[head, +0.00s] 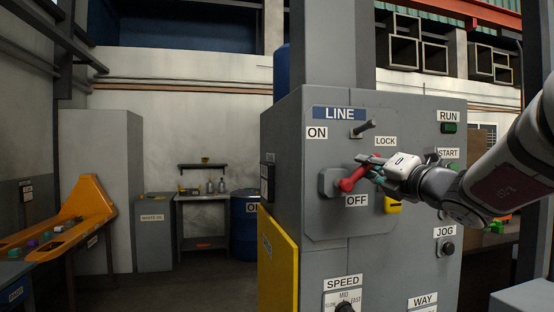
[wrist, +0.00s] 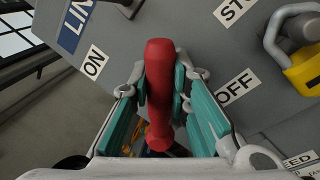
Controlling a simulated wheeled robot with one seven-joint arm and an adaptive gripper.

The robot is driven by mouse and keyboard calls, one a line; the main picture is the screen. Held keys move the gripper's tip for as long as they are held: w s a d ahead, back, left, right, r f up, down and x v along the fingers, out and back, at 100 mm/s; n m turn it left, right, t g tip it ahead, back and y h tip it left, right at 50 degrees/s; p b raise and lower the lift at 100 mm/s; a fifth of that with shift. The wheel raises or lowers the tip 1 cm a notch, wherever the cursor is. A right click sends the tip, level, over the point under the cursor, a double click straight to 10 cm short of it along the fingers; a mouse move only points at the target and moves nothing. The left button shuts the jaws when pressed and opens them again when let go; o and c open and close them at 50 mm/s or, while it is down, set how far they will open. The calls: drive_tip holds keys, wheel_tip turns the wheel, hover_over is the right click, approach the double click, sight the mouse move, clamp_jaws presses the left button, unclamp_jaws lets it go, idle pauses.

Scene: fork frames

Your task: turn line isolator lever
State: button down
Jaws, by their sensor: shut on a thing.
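The red line isolator lever (head: 351,180) sits on a grey boss (head: 329,182) on the cabinet panel under the blue LINE label (head: 339,114). It angles up and to the right, between the ON label (head: 317,133) and the OFF label (head: 357,200). My gripper (head: 371,169) comes from the right and is shut on the lever. In the wrist view the red lever (wrist: 160,90) runs between the two teal-padded fingers of my gripper (wrist: 160,92). The fingers hide part of the lever in the head view.
A yellow padlock (head: 393,206) hangs right of the lever; it also shows in the wrist view (wrist: 303,68). A dark peg (head: 363,128) juts out above the lever. RUN and JOG buttons (head: 447,247) line the right side. A yellow panel (head: 277,262) stands at lower left.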

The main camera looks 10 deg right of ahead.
drive_tip(key=shift+d+f+m+t+h, duration=0.1)
drive_tip(key=shift+d+f+m+h, duration=0.25)
drive_tip(key=shift+f+m, duration=0.8)
drive_tip(key=shift+d+f+m+t+h, duration=0.15)
drive_tip(key=shift+f+m+h, duration=0.25)
drive_tip(key=shift+m, duration=1.6)
drive_tip(key=shift+d+f+m+t+h, duration=0.1)
drive_tip(key=shift+d+f+m+h, duration=0.45)
drive_tip(key=shift+m, duration=1)
drive_tip(key=shift+a+f, duration=0.2)
drive_tip(key=shift+a, duration=0.05)
drive_tip(key=c, duration=1.5)
unclamp_jaws()
drive_tip(key=v, duration=1.2)
